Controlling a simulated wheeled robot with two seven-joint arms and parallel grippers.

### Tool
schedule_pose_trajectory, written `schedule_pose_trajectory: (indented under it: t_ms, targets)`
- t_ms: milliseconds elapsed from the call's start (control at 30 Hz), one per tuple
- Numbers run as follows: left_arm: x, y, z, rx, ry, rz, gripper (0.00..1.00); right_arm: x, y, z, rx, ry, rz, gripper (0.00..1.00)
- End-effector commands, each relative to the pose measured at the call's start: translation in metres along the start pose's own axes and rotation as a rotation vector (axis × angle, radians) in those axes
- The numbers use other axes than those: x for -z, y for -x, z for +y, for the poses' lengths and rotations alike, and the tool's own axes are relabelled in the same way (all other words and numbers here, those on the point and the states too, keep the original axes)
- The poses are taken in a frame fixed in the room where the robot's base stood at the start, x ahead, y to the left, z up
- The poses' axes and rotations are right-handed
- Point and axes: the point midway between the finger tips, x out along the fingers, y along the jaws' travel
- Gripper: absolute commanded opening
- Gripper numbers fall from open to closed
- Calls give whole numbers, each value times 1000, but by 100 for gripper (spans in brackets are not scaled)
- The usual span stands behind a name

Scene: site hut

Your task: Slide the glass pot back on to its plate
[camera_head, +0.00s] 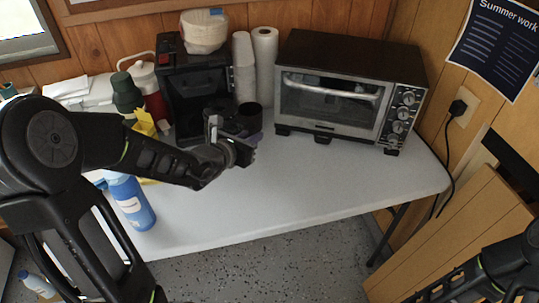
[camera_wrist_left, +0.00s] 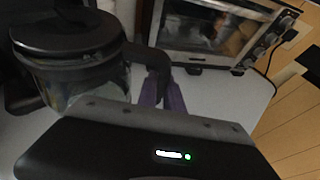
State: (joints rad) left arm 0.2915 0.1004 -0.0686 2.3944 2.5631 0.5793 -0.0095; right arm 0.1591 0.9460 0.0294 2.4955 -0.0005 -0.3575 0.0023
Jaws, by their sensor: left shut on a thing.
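The glass pot (camera_wrist_left: 85,80) with its black lid and black handle fills the left of the left wrist view. My left gripper (camera_wrist_left: 163,97) is shut on the pot's handle, with its purple fingers around the lower handle. In the head view the pot (camera_head: 228,118) shows as a dark shape at the front of the black coffee maker (camera_head: 192,85), partly behind my left gripper (camera_head: 250,139). The plate at the coffee maker's foot is hidden by the pot and my arm. My right gripper is out of view; only part of that arm shows at lower right.
A toaster oven (camera_head: 345,90) stands to the right, with clear table (camera_head: 310,175) in front. Paper towel rolls (camera_head: 265,65) stand behind the pot. A bowl stack (camera_head: 204,30) rests on the coffee maker. A blue bottle (camera_head: 130,203) stands near the table's front edge, below my arm.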

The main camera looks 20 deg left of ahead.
Motion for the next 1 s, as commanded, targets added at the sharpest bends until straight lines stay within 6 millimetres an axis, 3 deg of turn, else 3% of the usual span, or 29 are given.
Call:
schedule_pose_trajectory:
  t_ms: [200, 667, 1000]
  targets:
    - [10, 0, 10, -63, 25, 1, 0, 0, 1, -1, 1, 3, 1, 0]
    - [12, -1, 11, -66, 26, -1, 0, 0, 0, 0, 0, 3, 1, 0]
    - [24, -15, 24, -67, 27, 0, 0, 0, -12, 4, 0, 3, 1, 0]
